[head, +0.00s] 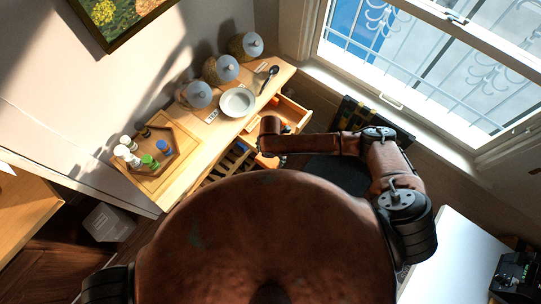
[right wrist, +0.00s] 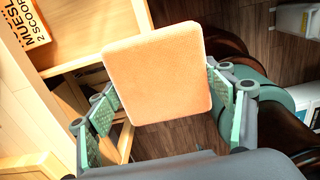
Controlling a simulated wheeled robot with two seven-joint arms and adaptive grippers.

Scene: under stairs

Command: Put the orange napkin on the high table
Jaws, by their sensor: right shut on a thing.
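The orange napkin (right wrist: 158,70) is a flat, rounded square in the right wrist view. My right gripper (right wrist: 172,102) is shut on it, with green finger pads at its left and right sides. In the head view my right arm reaches over the open drawer (head: 294,111) of a wooden table (head: 207,133); its fingers and the napkin are mostly hidden there. A white table (head: 455,262) stands at the lower right. I cannot tell from the pictures which table is the high one. My left gripper is not in view.
On the wooden table are several lidded jars (head: 222,70), a white bowl (head: 237,102), a dark spoon (head: 269,79) and a tray (head: 183,165) with small bottles. A black machine (head: 516,275) stands on the white table. The window (head: 430,50) is at upper right.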

